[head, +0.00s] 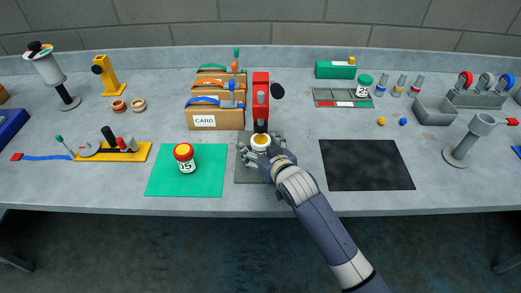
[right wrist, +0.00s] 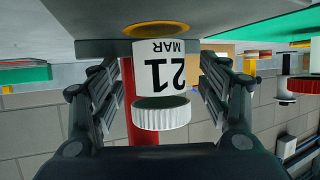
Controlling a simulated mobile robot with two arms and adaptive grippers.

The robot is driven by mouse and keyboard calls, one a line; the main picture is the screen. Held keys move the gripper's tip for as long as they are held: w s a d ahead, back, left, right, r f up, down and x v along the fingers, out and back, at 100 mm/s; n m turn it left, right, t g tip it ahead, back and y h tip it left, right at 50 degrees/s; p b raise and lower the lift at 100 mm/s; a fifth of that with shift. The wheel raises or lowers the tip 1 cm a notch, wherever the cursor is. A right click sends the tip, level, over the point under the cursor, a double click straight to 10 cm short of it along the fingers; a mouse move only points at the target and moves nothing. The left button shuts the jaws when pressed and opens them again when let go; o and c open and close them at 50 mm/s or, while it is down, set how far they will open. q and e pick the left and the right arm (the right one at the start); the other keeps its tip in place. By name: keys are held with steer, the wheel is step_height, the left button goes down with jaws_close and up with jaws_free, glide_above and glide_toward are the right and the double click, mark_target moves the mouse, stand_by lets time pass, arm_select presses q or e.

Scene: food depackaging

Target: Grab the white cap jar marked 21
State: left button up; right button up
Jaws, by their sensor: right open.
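In the right wrist view, which shows the scene upside down, the jar (right wrist: 162,68) carries the label "21 MAR" and has a ribbed white cap (right wrist: 161,113). My right gripper (head: 262,153) is open around the jar. Its fingers (right wrist: 160,80) stand on either side of the jar, with visible gaps between them and its sides. The hand partly hides the jar in the head view. My left gripper is not in view.
A red-capped jar marked 05 (head: 185,158) stands on a green mat (head: 207,187) to the left. Cardboard boxes (head: 215,118) and the red device (head: 261,92) stand close behind. A black mat (head: 366,164) on the right is empty.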

steer(key=c, duration=1.3)
